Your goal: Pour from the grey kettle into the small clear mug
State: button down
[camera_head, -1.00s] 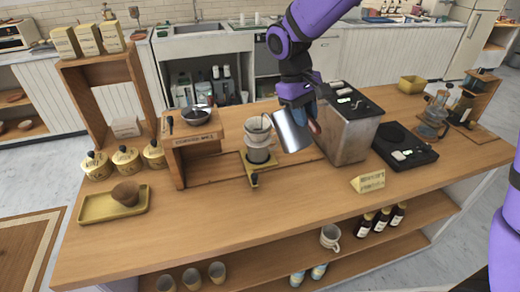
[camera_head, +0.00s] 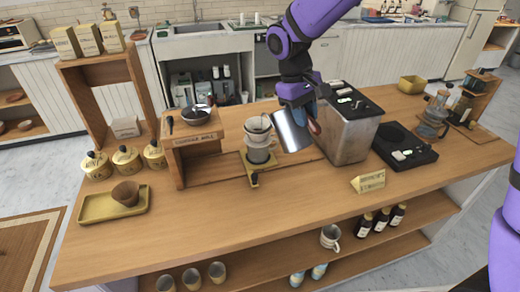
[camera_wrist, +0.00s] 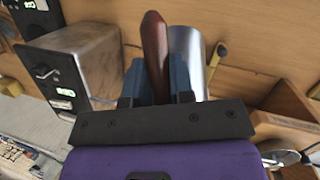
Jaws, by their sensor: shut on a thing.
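The grey kettle (camera_head: 290,133) hangs above the counter in the head view, tilted, just right of the pour-over stand. My gripper (camera_head: 309,106) is shut on its reddish-brown handle, also seen in the wrist view between the blue fingers of my gripper (camera_wrist: 157,82). The kettle's metal body (camera_wrist: 188,52) shows there just right of the handle. A small clear mug (camera_head: 259,156) with a dark look appears to stand on the stand's base, under a whitish dripper (camera_head: 258,128). I cannot tell what is in the mug, and the kettle's spout is not clear to see.
A steel machine (camera_head: 346,138) stands close right of the kettle. A wooden coffee mill stand (camera_head: 192,140) is left of the pour-over stand. A black scale (camera_head: 404,148) and a glass pot (camera_head: 434,124) are farther right. The front counter is mostly clear.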

jog(key=shift+s+d+f+t+y, duration=0.2)
jog(key=shift+f+t, duration=0.1)
jog(key=shift+f, duration=0.15)
jog(key=shift+s+d+f+t+y, duration=0.1)
jog(key=shift+f+t+y, duration=0.15)
jog(key=shift+f, duration=0.2)
jog(key=shift+a+r, duration=0.1)
jog(key=shift+r, duration=0.05)
jog(key=shift+w+r+g, duration=0.15)
jog(key=shift+r+g, duration=0.05)
jog(key=shift+g, duration=0.05)
jog(key=shift+a+r+h, duration=0.1)
jog(key=shift+r+h, duration=0.05)
jog(key=shift+h, duration=0.1)
dwell(0.5)
jog(key=shift+w+r, duration=0.1)
jog(key=shift+r, duration=0.15)
jog(key=shift+a+r, duration=0.1)
dwell(0.4)
jog(key=shift+w+a+r+g+h, duration=0.1)
jog(key=shift+w+r+g+h, duration=0.05)
jog(key=shift+r+g+h, duration=0.2)
